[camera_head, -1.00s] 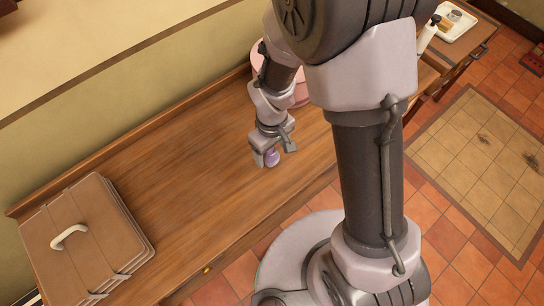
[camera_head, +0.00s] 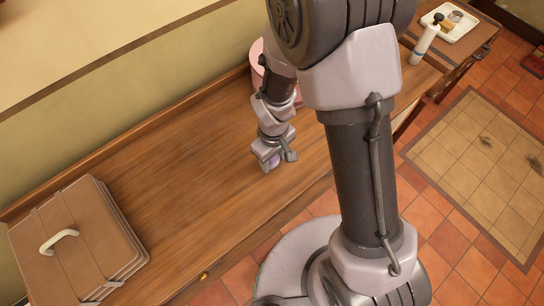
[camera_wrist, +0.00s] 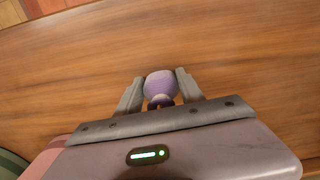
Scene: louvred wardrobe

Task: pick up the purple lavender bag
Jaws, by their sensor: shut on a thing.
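The purple lavender bag (camera_wrist: 161,86) sits between the two fingers of my gripper (camera_wrist: 158,84) in the wrist view. It is small, rounded and pale purple, with a darker purple band near its lower end. Both fingers press against its sides. In the head view my gripper (camera_head: 277,160) is over the wooden table, with part of the bag (camera_head: 273,163) showing at the fingers. I cannot tell whether the bag is lifted clear of the tabletop.
A brown case (camera_head: 75,240) with a white handle lies at the left end of the wooden table (camera_head: 190,165). A pink round box (camera_head: 258,62) is behind my arm, partly hidden. A white bottle (camera_head: 425,42) and a tray (camera_head: 462,22) are at upper right. The table's middle is clear.

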